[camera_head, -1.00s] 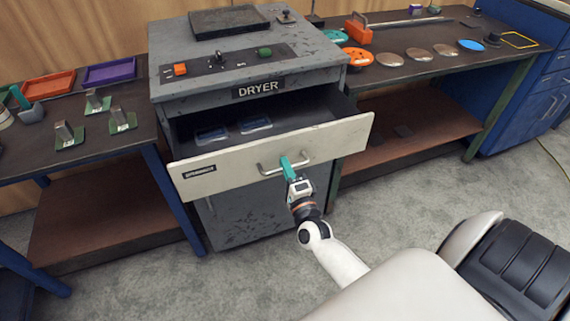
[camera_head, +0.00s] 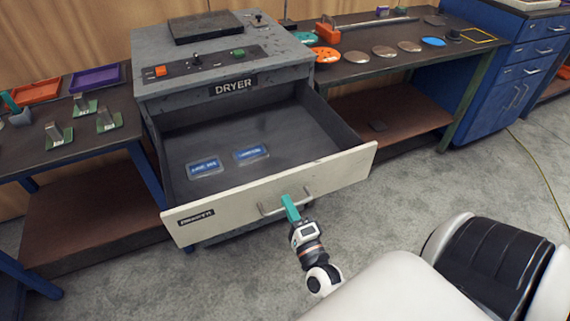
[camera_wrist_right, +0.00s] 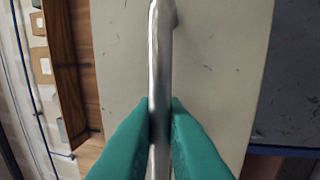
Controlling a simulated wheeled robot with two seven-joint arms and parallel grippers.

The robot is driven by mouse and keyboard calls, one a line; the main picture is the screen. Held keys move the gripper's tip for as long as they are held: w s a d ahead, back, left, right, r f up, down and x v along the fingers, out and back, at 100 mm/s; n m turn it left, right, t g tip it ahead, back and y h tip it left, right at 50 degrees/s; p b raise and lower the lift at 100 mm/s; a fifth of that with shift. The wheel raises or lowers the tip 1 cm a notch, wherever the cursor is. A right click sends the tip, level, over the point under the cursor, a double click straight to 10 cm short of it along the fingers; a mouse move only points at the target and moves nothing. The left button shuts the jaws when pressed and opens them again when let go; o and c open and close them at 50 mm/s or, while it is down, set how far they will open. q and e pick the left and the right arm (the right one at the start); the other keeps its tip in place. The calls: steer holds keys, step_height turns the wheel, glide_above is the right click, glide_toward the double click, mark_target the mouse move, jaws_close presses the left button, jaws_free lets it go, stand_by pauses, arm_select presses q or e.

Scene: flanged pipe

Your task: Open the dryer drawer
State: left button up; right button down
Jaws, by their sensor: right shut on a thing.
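The dryer (camera_head: 215,92) is a grey cabinet with a DRYER label. Its drawer, with a cream front (camera_head: 335,172), is pulled well out, and its dark inside shows two blue-labelled items (camera_head: 205,167). The metal bar handle (camera_head: 268,211) is on the drawer front. My right gripper (camera_head: 289,207), with teal fingers, is shut on the handle. In the right wrist view the two teal fingers (camera_wrist_right: 160,125) press on both sides of the metal bar (camera_wrist_right: 160,60). My left gripper is not in view.
A workbench (camera_head: 350,72) on the right holds several discs and a long-handled orange tool. A left bench (camera_head: 75,145) holds small metal-and-green parts, with an orange tray (camera_head: 36,92) and a purple tray (camera_head: 95,79). The floor in front of the drawer is open.

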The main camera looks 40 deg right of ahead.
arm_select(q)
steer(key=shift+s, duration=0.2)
arm_select(e)
steer(key=shift+s, duration=0.15)
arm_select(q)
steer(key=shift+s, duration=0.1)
arm_select(e)
steer(key=c, duration=1.6)
jaws_free()
steer(key=shift+o, duration=0.2)
